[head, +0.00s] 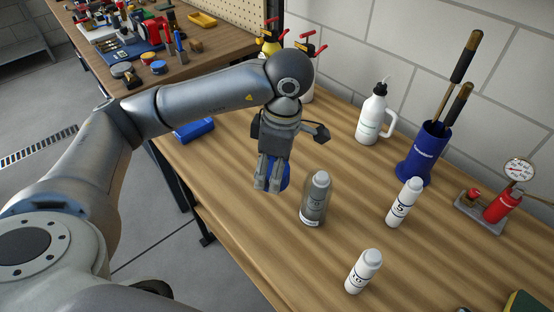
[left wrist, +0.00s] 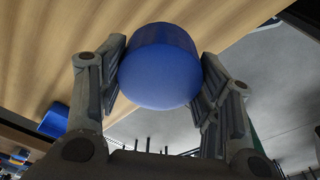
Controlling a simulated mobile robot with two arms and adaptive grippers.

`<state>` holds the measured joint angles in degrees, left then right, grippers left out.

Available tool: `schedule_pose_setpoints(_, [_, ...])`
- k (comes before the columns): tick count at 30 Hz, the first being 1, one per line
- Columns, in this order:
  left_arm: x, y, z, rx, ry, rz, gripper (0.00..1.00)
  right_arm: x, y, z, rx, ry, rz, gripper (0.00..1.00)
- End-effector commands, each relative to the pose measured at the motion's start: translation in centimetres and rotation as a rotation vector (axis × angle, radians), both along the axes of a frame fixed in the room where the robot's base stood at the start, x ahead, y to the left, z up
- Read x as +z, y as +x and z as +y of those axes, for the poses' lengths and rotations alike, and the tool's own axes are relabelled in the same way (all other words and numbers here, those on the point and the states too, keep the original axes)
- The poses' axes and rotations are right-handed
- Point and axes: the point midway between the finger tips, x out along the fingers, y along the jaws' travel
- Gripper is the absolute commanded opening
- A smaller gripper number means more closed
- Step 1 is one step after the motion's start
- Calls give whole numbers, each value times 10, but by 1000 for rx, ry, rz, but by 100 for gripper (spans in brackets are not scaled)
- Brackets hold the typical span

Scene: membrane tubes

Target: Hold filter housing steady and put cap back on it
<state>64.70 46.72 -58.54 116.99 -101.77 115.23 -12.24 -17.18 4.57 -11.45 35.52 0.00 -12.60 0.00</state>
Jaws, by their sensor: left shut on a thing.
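My left gripper (head: 268,188) points down over the left part of the wooden workbench, shut on a smooth blue cylinder (head: 284,177). In the left wrist view the blue cylinder (left wrist: 161,68) sits between the two fingers of my left gripper (left wrist: 160,90), with a pad on each side. The fingers hide much of it in the head view. I cannot tell whether it is the filter housing, its cap or both together, nor whether it touches the bench. No separate cap can be made out. My right gripper is in neither view.
A grey bottle (head: 315,198) stands just right of the left gripper. White bottles marked 5 (head: 403,203) and 10 (head: 363,271) stand farther right. A white squeeze bottle (head: 372,115), blue tool holder (head: 425,155) and red gauge unit (head: 503,205) line the back. A blue box (head: 194,130) lies near the left edge.

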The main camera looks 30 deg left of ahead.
Motion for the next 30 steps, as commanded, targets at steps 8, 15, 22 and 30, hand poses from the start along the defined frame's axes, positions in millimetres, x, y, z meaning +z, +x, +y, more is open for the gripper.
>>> schedule_pose_setpoints(8, [11,-23,-8,0,0,0,36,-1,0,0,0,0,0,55])
schedule_pose_setpoints(15, [11,-25,-9,1,0,1,36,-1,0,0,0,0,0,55])
schedule_pose_setpoints(22, [12,-24,-9,-5,0,1,36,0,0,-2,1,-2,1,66])
schedule_pose_setpoints(30, [41,-22,-12,-249,0,0,36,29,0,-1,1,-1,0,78])
